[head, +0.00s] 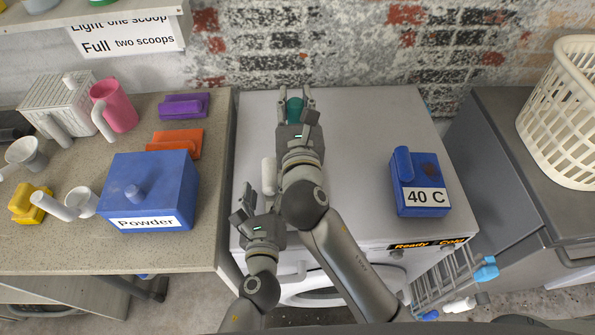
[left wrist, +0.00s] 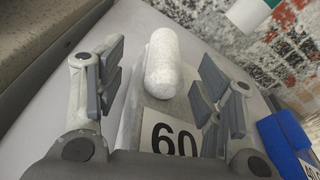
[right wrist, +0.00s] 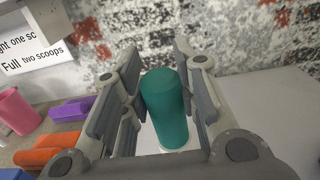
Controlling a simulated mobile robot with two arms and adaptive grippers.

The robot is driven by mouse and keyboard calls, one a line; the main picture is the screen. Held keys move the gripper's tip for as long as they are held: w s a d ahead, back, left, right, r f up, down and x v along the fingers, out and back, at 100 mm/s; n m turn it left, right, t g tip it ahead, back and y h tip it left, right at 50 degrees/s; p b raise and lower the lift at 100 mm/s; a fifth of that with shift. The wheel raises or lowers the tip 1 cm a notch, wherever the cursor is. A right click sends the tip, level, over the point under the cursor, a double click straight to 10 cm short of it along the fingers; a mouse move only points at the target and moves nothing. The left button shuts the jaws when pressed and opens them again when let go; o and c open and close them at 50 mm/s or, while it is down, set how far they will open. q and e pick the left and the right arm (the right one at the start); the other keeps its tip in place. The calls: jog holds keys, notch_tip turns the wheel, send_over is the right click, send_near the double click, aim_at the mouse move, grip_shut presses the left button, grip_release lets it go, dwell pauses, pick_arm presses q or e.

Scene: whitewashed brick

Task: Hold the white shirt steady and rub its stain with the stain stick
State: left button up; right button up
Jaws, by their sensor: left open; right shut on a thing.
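The stain stick (head: 294,110) is a teal cylinder with a white lower end. My right gripper (head: 295,98) is shut on it above the back of the washer top; the right wrist view shows the stick (right wrist: 167,105) upright between the fingers. The white shirt appears as a pale block with a rounded white handle (head: 268,172) and a "60" label, clearer in the left wrist view (left wrist: 164,62). My left gripper (left wrist: 165,80) is open, its fingers either side of this block and apart from the handle. My arms hide most of the block in the head view; no stain shows on it.
A blue block (head: 420,183) labelled "40 C", with a dark reddish patch, lies on the right of the washer top (head: 370,115). A blue Powder box (head: 150,190) stands on the left counter. A cream basket (head: 565,110) is at right. The washer's back right is clear.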

pick_arm(q)
jog(key=shift+s, duration=0.1)
jog(key=s+r, duration=0.1)
jog(key=s, duration=1)
jog(key=shift+s+a+r, duration=0.3)
jog(key=shift+s+r, duration=0.05)
jog(key=shift+s, duration=0.05)
